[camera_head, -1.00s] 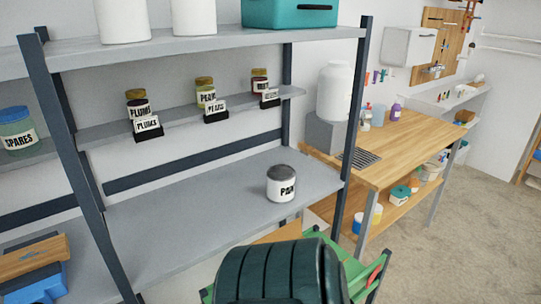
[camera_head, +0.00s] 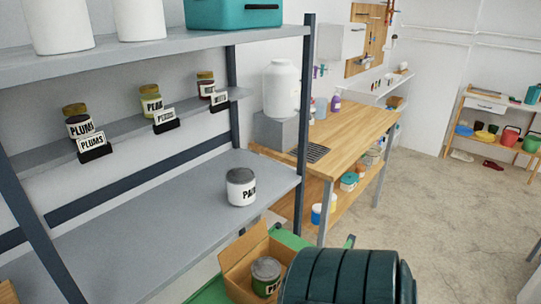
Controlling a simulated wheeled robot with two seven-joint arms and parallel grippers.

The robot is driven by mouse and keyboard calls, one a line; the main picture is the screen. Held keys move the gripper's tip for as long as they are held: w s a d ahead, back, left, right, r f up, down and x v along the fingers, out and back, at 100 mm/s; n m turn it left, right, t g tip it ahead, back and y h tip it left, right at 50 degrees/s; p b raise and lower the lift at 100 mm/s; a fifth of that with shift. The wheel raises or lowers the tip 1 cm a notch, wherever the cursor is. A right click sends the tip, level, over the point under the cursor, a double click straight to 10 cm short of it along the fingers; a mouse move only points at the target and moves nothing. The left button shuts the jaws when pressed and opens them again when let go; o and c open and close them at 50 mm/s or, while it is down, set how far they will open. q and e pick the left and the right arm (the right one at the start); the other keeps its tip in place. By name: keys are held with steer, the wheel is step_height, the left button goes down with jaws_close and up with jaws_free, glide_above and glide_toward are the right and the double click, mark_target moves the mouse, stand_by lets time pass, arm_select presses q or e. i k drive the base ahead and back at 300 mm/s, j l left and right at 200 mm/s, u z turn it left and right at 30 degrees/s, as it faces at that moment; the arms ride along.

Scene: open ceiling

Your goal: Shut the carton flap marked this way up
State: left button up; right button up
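An open cardboard carton (camera_head: 237,282) stands at the bottom middle of the head view, on something green beside the shelf unit. One flap (camera_head: 246,246) stands up at its back left. No marking reading this way up is legible on the parts that show. The carton's right side is hidden behind a dark green ribbed cylinder. Neither of my grippers shows in this view.
The dark green ribbed cylinder (camera_head: 348,277) fills the bottom right of the middle. A grey shelf (camera_head: 150,225) bears a paint can (camera_head: 241,187). A wooden workbench (camera_head: 343,137) stands behind. Open floor (camera_head: 455,215) lies to the right.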

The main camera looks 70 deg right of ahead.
mark_target(230, 256)
steer(key=i+z, duration=0.1)
steer(key=z, duration=0.35)
steer(key=j+z, duration=0.1)
steer(key=z, duration=0.35)
steer(key=i+j+z, duration=0.1)
steer(key=z, duration=0.35)
steer(key=j+z, duration=0.1)
steer(key=z, duration=0.4)
steer(key=i+j+z, duration=0.1)
steer(key=z, duration=0.35)
steer(key=j+z, duration=0.2)
steer(key=z, duration=0.25)
steer(key=j+z, duration=0.1)
steer(key=z, duration=0.35)
steer(key=j+z, duration=0.4)
steer(key=z, duration=0.2)
